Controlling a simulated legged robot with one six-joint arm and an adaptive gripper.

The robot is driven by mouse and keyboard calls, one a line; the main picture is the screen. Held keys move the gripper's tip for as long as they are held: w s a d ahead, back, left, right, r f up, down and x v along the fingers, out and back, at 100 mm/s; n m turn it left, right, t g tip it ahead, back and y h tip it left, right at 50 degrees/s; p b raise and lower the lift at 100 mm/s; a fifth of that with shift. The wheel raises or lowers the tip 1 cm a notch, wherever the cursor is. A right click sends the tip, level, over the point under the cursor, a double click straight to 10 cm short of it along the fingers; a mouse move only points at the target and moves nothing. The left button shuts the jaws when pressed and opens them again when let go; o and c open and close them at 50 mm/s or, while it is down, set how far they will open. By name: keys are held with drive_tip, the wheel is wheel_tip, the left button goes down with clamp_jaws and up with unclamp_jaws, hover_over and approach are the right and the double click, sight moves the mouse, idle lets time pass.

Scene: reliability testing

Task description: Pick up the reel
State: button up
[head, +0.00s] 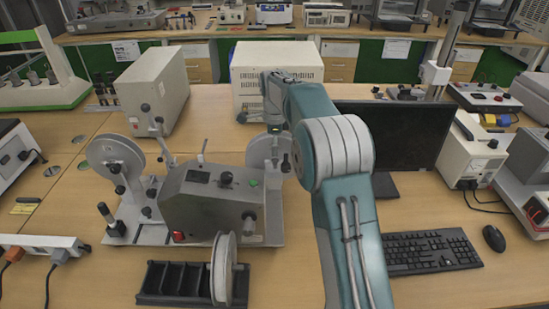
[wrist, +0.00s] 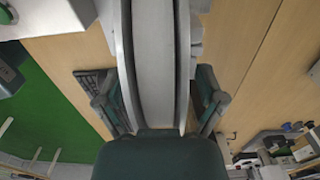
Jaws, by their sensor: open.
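A pale round reel (head: 262,152) sits at the right end of the grey winding machine (head: 212,202). My gripper (head: 279,145) is at this reel, pointing down from above, and partly hides it. In the wrist view the reel (wrist: 154,60) is seen edge-on, running up the middle of the picture. My gripper's fingers (wrist: 157,95) are open, one on each side of the reel. Whether either finger touches it I cannot tell. A second reel (head: 115,162) is on the machine's left end. A third reel (head: 224,268) stands upright in a black slotted rack (head: 172,279).
A beige box (head: 152,92) stands behind the machine at left, and a white instrument (head: 277,62) behind my gripper. A black monitor (head: 408,140), keyboard (head: 432,251) and mouse (head: 493,238) are to the right of my arm.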

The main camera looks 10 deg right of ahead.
clamp_jaws()
drive_tip(key=shift+r, duration=0.1)
wheel_tip(320, 180, up, 18)
idle(1.2)
idle(0.4)
drive_tip(key=shift+f, duration=6.75)
drive_tip(key=shift+r, duration=0.1)
